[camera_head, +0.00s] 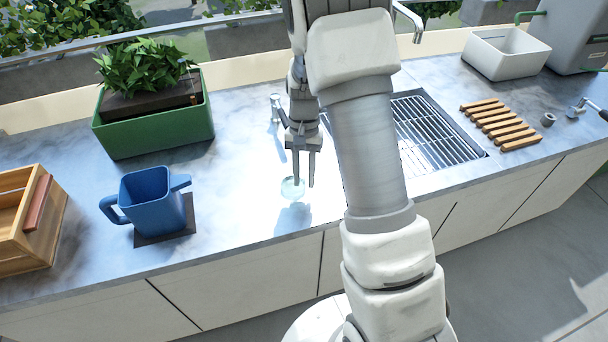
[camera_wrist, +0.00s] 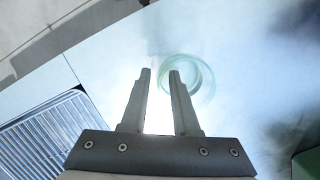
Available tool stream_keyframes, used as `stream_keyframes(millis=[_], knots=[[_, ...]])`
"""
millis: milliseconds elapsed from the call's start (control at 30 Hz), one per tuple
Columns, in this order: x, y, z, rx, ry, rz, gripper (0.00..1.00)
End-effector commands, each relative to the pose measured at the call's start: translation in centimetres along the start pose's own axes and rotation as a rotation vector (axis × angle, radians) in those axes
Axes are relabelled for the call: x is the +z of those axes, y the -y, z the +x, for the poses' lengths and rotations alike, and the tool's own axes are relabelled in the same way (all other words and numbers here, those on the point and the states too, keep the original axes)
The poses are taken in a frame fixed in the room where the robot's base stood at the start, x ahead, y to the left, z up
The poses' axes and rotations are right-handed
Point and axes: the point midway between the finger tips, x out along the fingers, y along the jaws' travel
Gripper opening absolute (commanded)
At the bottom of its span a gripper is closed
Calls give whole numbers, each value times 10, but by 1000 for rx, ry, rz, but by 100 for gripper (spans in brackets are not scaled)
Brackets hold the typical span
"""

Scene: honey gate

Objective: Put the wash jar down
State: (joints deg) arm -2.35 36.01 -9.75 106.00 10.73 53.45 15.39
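The wash jar (camera_head: 292,189) is a small clear glass jar on the pale counter, near its front edge in the middle of the head view. In the wrist view its round glass rim (camera_wrist: 205,78) shows just beyond the fingertips, right of centre. My gripper (camera_head: 304,184) points down at the jar, its two fingers apart with a gap between them. In the wrist view my gripper (camera_wrist: 160,73) overlaps the jar's left side with one finger. I cannot tell whether that finger touches the glass. The jar looks upright.
A blue jug (camera_head: 153,200) on a dark mat (camera_head: 164,238), a wooden crate (camera_head: 22,264) and a green planter (camera_head: 158,132) stand left. A metal grate (camera_head: 433,133), wooden slats (camera_head: 500,124) and a white basin (camera_head: 506,56) are right. Counter around the jar is clear.

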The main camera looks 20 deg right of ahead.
Motion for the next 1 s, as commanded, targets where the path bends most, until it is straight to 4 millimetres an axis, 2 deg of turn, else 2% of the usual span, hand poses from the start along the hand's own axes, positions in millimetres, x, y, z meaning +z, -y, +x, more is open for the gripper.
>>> stream_keyframes(millis=[67, 333, 467, 567, 800, 1000], knots=[[0, 0, 0, 0, 0, 0, 42], [0, 0, -1, 0, 0, 0, 42], [0, 0, -9, -1, -2, 0, 42], [0, 0, -26, -3, -5, 0, 42], [0, 0, -79, -2, -5, 0, 42], [0, 0, -111, -2, -2, 0, 42]])
